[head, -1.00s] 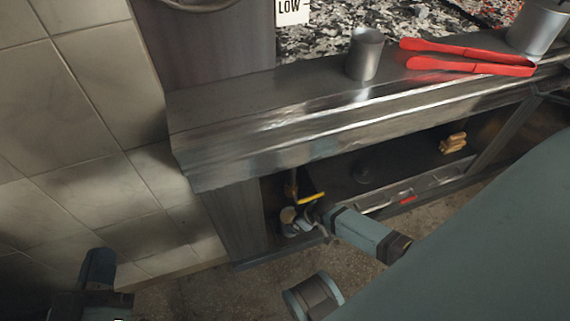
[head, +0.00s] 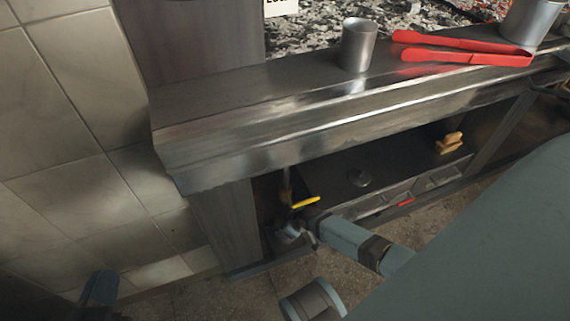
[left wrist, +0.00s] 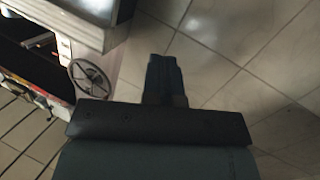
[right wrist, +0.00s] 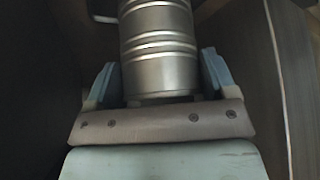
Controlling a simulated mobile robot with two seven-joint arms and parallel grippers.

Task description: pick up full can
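A ribbed metal can (right wrist: 160,45) fills the middle of the right wrist view. My right gripper (right wrist: 160,75) has one finger on each side of it, close to the can's walls. I cannot tell whether the fingers press on it. In the head view my right gripper (head: 300,230) is low in the opening under the grill ledge, near its left post; the can is hard to make out there. My left gripper (left wrist: 165,75) is shut and empty; it also shows at the lower left of the head view (head: 100,288), away from the can.
A plain metal cup (head: 357,45) and red tongs (head: 460,50) lie on the grill ledge (head: 250,100); a metal pot (head: 528,22) stands at right. A yellow item (head: 305,202) is close to my right gripper. The left post (head: 228,225) is near it. A tiled wall (head: 60,120) is at left.

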